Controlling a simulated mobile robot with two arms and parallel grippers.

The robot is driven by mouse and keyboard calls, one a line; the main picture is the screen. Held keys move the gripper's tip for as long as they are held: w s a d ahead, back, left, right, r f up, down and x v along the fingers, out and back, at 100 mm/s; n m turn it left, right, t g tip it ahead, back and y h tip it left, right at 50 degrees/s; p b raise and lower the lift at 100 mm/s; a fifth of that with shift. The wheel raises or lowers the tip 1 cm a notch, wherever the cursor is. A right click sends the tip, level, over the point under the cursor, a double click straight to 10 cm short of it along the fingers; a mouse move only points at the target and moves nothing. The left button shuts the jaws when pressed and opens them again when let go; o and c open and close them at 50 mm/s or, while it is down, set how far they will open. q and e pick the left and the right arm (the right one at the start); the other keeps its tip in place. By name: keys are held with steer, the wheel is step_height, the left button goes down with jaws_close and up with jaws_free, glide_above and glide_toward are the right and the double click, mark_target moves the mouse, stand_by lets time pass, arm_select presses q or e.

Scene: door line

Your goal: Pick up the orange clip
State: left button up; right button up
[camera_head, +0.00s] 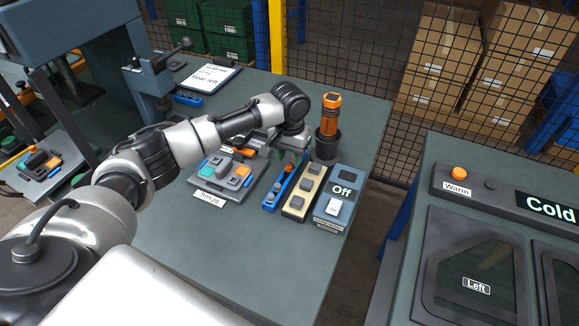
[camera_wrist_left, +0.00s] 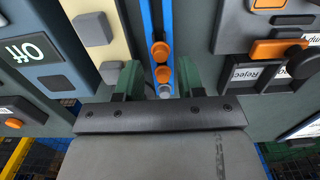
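A narrow blue tray (camera_head: 270,203) lies on the bench between the grey jig and a beige strip. Small orange clips sit in it in a row; two show in the left wrist view, an upper one (camera_wrist_left: 161,51) and a lower one (camera_wrist_left: 163,74). A small grey piece (camera_wrist_left: 165,91) lies below them. My left gripper (camera_head: 291,156) is over the far part of the tray. In the left wrist view its green fingers (camera_wrist_left: 165,78) are apart, one on each side of the tray, with nothing visibly clamped. My right gripper is out of view.
An orange-handled tool (camera_head: 331,113) stands in a dark holder close beside the gripper. The beige strip (camera_head: 293,209) and the "Off" box (camera_head: 347,178) stand to the right. The grey jig (camera_head: 212,180) is to the left. The front of the bench is clear.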

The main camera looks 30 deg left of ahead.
mark_target(289, 165)
arm_select(q)
step_height(289, 165, down, 3)
steer(key=shift+f, duration=0.15)
jaws_close()
